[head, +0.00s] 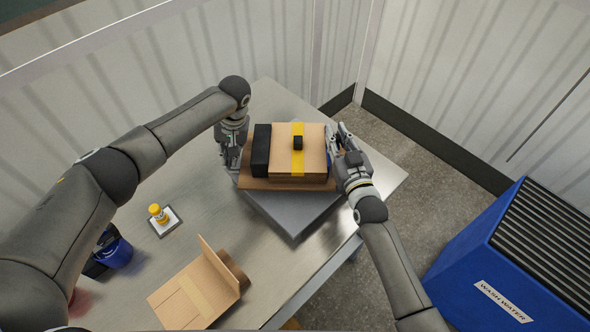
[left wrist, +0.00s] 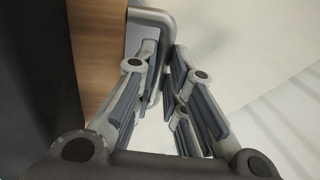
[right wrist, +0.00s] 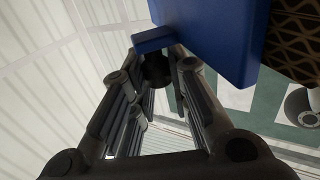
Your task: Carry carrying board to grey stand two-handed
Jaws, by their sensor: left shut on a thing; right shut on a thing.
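The brown carrying board (head: 262,185) is over the grey stand (head: 297,220) and bears a cardboard box (head: 312,150) with a yellow stripe, a small black cube (head: 298,142) and a black block (head: 261,150). I cannot tell whether the board touches the stand. My left gripper (head: 231,165) is shut at the board's left side; the left wrist view shows a metal handle (left wrist: 152,17) by its fingers. My right gripper (head: 338,135) is shut at the right side, by a blue block (right wrist: 212,35); its fingertips mostly hide the hold.
The metal table (head: 190,185) has free room left of the stand. A blue wash-water bin (head: 450,265) stands on the floor at right. Walls close the back.

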